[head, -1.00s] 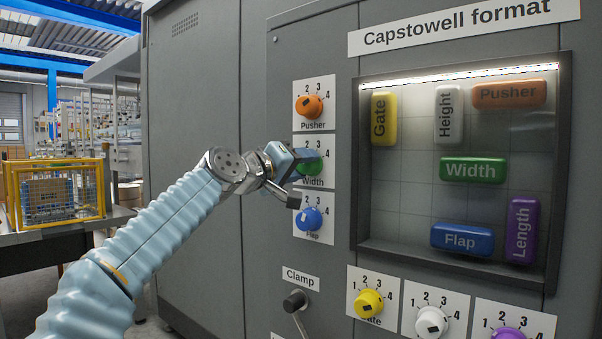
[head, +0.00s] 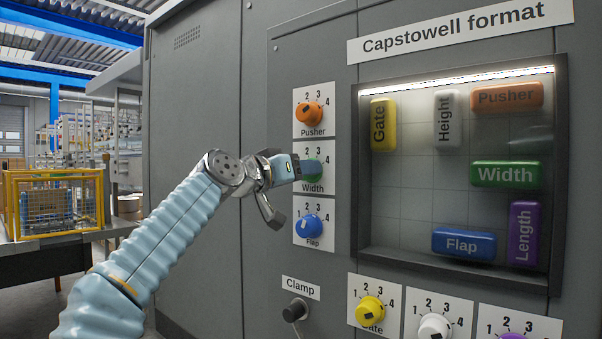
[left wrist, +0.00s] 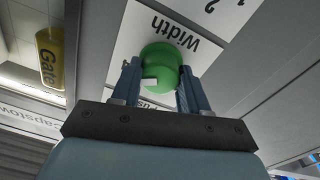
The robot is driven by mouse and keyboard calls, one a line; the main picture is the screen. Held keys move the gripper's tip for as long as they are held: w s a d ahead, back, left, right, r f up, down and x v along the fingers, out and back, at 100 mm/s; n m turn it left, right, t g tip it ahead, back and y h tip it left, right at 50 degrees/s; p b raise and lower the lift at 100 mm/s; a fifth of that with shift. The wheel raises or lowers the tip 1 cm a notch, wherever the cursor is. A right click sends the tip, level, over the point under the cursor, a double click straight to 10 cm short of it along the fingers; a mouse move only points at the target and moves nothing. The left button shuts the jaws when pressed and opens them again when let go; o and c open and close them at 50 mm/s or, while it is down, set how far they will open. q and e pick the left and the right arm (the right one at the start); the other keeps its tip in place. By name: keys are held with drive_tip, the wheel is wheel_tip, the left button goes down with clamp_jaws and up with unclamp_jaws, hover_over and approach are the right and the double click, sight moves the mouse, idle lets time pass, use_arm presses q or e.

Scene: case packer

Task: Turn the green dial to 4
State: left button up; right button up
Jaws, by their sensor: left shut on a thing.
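The green dial (head: 311,181) sits on the white Width plate (head: 313,190), between the orange and blue dials. In the left wrist view the green dial (left wrist: 165,62) is between my two blue fingers, with a pale mark near its edge. My left gripper (head: 310,168) is shut on it and hides most of it in the head view. The plate's 2, 3 and 4 show above; which number the dial points to cannot be told. The green Width block (head: 506,174) is at the right side of the window, below Pusher and above Length. My right gripper is not in view.
The orange Pusher dial (head: 308,113) is just above and the blue Flap dial (head: 307,226) just below. The Clamp handle (head: 296,310) is lower down. The window frame (head: 354,200) stands right of the dials.

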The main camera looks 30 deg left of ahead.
use_arm(q)
drive_tip(key=shift+f, duration=0.1)
drive_tip(key=o, duration=1.1)
drive_tip(key=shift+c, duration=0.2)
drive_tip(key=s+a+b, duration=0.2)
drive_tip(key=s+b, duration=0.1)
drive_tip(key=s, duration=1)
drive_tip(key=shift+s+a+f, duration=0.2)
drive_tip(key=shift+s+a, duration=0.05)
